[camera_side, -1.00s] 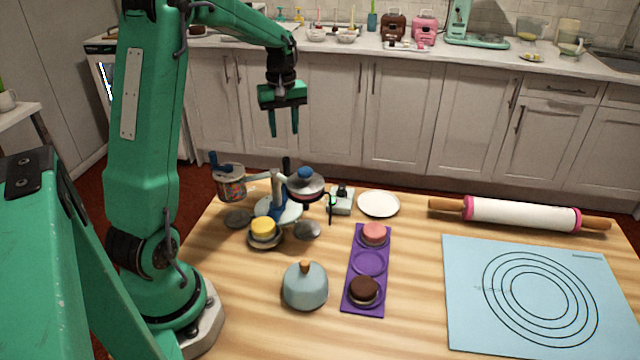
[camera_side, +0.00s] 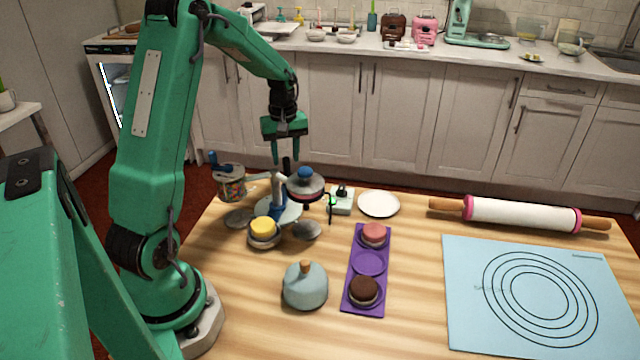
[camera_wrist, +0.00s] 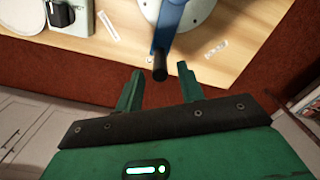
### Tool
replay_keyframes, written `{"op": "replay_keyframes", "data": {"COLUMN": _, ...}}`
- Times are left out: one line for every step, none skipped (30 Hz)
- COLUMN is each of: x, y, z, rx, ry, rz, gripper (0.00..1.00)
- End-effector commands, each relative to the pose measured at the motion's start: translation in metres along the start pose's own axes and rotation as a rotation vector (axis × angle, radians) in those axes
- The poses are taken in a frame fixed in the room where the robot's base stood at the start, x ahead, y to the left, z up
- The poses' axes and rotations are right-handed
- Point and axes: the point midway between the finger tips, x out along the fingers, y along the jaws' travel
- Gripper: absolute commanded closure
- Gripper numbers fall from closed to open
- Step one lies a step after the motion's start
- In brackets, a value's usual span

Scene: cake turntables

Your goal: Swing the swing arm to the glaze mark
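My gripper (camera_side: 289,159) is open and points down above the back of the turntable stand (camera_side: 283,213). In the wrist view my fingers (camera_wrist: 160,72) are apart, with a blue arm (camera_wrist: 172,22) ending in a black handle (camera_wrist: 160,67) in the gap between the tips. No finger clearly touches the handle. This looks like the swing arm, but I cannot be sure. Two small white labels, one left (camera_wrist: 107,26) and one right (camera_wrist: 216,49), lie on the table; I cannot read which is the glaze mark.
A tin of sprinkles (camera_side: 232,188) and a blue-knobbed lidded pan (camera_side: 305,186) flank the handle. A yellow-topped cake (camera_side: 264,229) sits in front. A small device with a dial (camera_side: 342,201) and a white plate (camera_side: 378,204) are to the right, with a purple tray (camera_side: 353,291) nearer.

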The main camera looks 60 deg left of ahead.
Motion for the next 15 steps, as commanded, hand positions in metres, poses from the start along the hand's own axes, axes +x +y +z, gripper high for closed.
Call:
{"op": "replay_keyframes", "data": {"x": 0.005, "y": -0.0003, "z": 0.0003, "rx": 0.0, "ry": -0.001, "rz": -0.001, "gripper": 0.62}}
{"op": "replay_keyframes", "data": {"x": 0.0059, "y": -0.0001, "z": 0.0002, "rx": 0.0, "ry": 0.0, "rz": 0.0, "gripper": 0.64}}
{"op": "replay_keyframes", "data": {"x": 0.0048, "y": 0.0, "z": 0.0, "rx": 0.0, "ry": 0.001, "rz": 0.001, "gripper": 0.72}}
{"op": "replay_keyframes", "data": {"x": 0.0046, "y": 0.0, "z": -0.0001, "rx": 0.0, "ry": 0.001, "rz": 0.001, "gripper": 0.78}}
{"op": "replay_keyframes", "data": {"x": 0.0045, "y": 0.0, "z": -0.0001, "rx": 0.0, "ry": 0.001, "rz": 0.001, "gripper": 0.83}}
{"op": "replay_keyframes", "data": {"x": 0.0045, "y": 0.0001, "z": -0.0001, "rx": 0.0, "ry": 0.001, "rz": 0.001, "gripper": 0.91}}
{"op": "replay_keyframes", "data": {"x": 0.0044, "y": 0.0001, "z": -0.0001, "rx": 0.0, "ry": 0.001, "rz": 0.001, "gripper": 0.97}}
{"op": "replay_keyframes", "data": {"x": 0.0044, "y": 0.0001, "z": -0.0001, "rx": 0.0, "ry": 0.001, "rz": 0.001, "gripper": 0.97}}
{"op": "replay_keyframes", "data": {"x": 0.0043, "y": 0.0001, "z": -0.0001, "rx": 0.0, "ry": 0.001, "rz": 0.001, "gripper": 0.97}}
{"op": "replay_keyframes", "data": {"x": 0.0043, "y": 0.0001, "z": -0.0001, "rx": 0.0, "ry": 0.001, "rz": 0.001, "gripper": 0.97}}
{"op": "replay_keyframes", "data": {"x": 0.0043, "y": 0.0001, "z": -0.0001, "rx": 0.0, "ry": 0.001, "rz": 0.001, "gripper": 0.97}}
{"op": "replay_keyframes", "data": {"x": 0.0042, "y": 0.0, "z": -0.0001, "rx": 0.0, "ry": 0.001, "rz": 0.0, "gripper": 0.97}}
{"op": "replay_keyframes", "data": {"x": 0.0042, "y": 0.0, "z": -0.0001, "rx": 0.0, "ry": 0.001, "rz": 0.0, "gripper": 0.97}}
{"op": "replay_keyframes", "data": {"x": 0.0042, "y": 0.0, "z": -0.0001, "rx": 0.0, "ry": 0.001, "rz": 0.0, "gripper": 0.97}}
{"op": "replay_keyframes", "data": {"x": 0.0041, "y": 0.0, "z": -0.0001, "rx": 0.0, "ry": 0.001, "rz": 0.0, "gripper": 0.97}}
